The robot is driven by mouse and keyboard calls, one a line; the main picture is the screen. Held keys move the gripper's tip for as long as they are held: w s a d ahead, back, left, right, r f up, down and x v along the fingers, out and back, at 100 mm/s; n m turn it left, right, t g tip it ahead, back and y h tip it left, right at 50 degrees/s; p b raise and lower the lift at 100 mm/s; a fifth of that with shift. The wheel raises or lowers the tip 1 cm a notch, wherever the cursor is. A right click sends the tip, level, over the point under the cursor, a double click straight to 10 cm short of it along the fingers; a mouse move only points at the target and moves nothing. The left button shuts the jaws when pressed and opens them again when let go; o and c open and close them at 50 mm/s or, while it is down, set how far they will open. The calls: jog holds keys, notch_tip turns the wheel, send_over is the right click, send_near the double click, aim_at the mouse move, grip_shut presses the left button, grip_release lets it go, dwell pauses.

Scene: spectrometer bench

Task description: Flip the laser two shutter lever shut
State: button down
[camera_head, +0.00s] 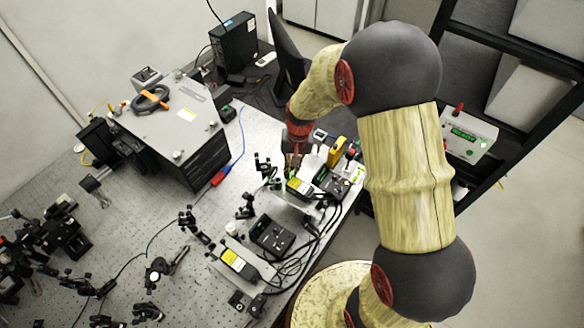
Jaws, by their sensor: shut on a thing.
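My gripper (296,150) reaches down from my arm over the far end of a laser unit (300,187) with a yellow label, near the bench's right edge. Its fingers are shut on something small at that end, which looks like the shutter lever. The lever itself is too small and too covered by the fingers to see its angle. A second laser unit (238,261) with a similar yellow label lies nearer the front, apart from the gripper. I cannot read which unit is laser two.
Black control boxes (272,236) with cables stand beside the lasers. A large grey-topped box (175,125) stands to the left. Several optic mounts (190,222) dot the perforated bench (120,222). A yellow upright item (337,150) is close right of the gripper.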

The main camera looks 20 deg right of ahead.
jog(key=shift+s+a+t+h+b, duration=0.35)
jog(key=shift+t+h+b, duration=0.3)
jog(key=shift+h, duration=0.35)
jog(key=shift+w, duration=0.1)
jog(key=c, duration=1.9)
grip_release()
